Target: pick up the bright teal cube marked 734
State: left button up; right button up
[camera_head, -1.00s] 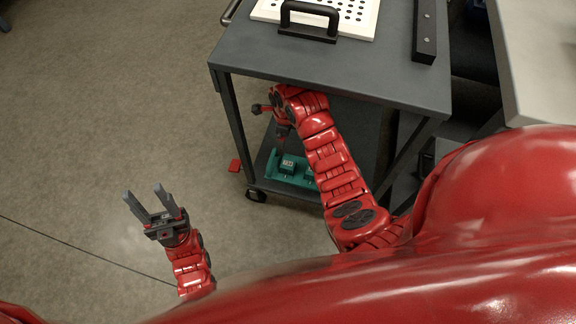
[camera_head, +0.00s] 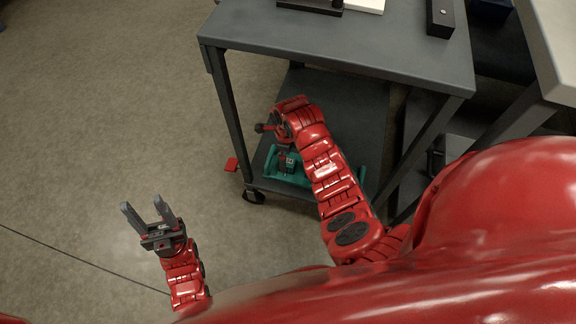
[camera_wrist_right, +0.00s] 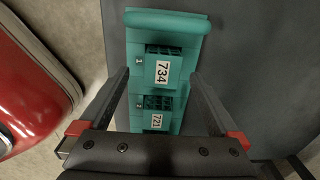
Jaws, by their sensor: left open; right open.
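The teal cube marked 734 (camera_wrist_right: 163,70) sits in the slot labelled 1 of a teal tray (camera_wrist_right: 165,22), seen in the right wrist view. A second cube marked 721 (camera_wrist_right: 157,121) sits in slot 2 below it. My right gripper (camera_wrist_right: 160,78) is open, with its fingers on either side of the 734 cube in the picture; I cannot tell how far above it they are. In the head view the teal tray (camera_head: 272,176) lies on the cart's lower shelf, partly hidden by my right arm and gripper (camera_head: 287,160). My left gripper (camera_head: 148,212) is open and empty over the floor.
The grey cart (camera_head: 340,45) has its top shelf above my right arm and a leg (camera_head: 228,115) left of it. A red flat piece (camera_head: 231,164) lies on the floor beside the cart.

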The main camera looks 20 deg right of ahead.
aim_at(288, 161)
jog(key=f+b, duration=0.1)
jog(key=f, duration=0.1)
jog(key=f+b, duration=0.1)
jog(key=f, duration=0.1)
jog(key=shift+w+d+f, duration=0.1)
jog(key=shift+d+f, duration=0.05)
jog(key=shift+d, duration=0.05)
jog(key=c, duration=1.4)
jog(key=shift+c, duration=0.2)
